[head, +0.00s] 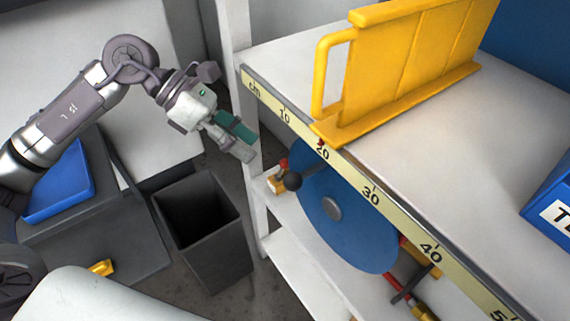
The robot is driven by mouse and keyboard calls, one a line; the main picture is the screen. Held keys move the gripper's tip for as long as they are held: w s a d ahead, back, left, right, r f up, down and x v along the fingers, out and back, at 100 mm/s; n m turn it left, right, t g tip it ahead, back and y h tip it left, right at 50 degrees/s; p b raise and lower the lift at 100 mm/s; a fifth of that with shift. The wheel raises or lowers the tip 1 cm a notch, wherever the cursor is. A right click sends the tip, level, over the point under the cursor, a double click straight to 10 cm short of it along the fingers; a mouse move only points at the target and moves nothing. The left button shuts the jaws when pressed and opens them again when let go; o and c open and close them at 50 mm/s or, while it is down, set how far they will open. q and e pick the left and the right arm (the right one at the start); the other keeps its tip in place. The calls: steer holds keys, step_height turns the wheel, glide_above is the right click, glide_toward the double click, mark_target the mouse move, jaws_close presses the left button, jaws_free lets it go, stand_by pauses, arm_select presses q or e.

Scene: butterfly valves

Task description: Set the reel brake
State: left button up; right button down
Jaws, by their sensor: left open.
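A large blue reel disc (362,228) with a grey hub stands under the edge of the bench, above the lower shelf. My left gripper (247,143) is open and empty, left of the bench's front post. It is apart from the knob, up and to the left of it. My right gripper is not in view.
A yellow upright rack (405,62) stands on the bench top (450,130). A centimetre scale (371,195) runs along the bench edge. A dark open bin (205,238) stands on the floor below my left gripper. A blue box (552,208) sits at the right.

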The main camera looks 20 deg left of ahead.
arm_select(q)
steer(key=w+f+n+h, duration=0.1)
steer(key=w+d+f+n+h, duration=0.1)
steer(key=w+d+f+h+b, duration=0.1)
steer(key=f, duration=0.1)
steer(key=shift+w+f+n+t+h, duration=0.1)
steer(key=shift+w+n+t+h, duration=0.2)
steer(key=shift+w+n+t, duration=0.1)
jaws_close()
steer(key=w+a+f+n+t, duration=0.1)
steer(key=a+f+n+t, duration=0.1)
steer(key=f+n, duration=0.3)
steer(key=w+a+f+n+t+b, duration=0.1)
steer(key=a+f+n+t, duration=0.2)
steer(key=f, duration=0.7)
steer(key=w+a+f+n+t+y+b, duration=0.1)
steer(key=w+a+f+n+t, duration=0.1)
steer(key=f+n+t, duration=0.3)
step_height(320, 180, down, 3)
steer(key=shift+a+r+n+t, duration=0.2)
steer(key=shift+a+n+t, duration=0.15)
steer(key=shift+n, duration=0.85)
steer(key=shift+d, duration=0.1)
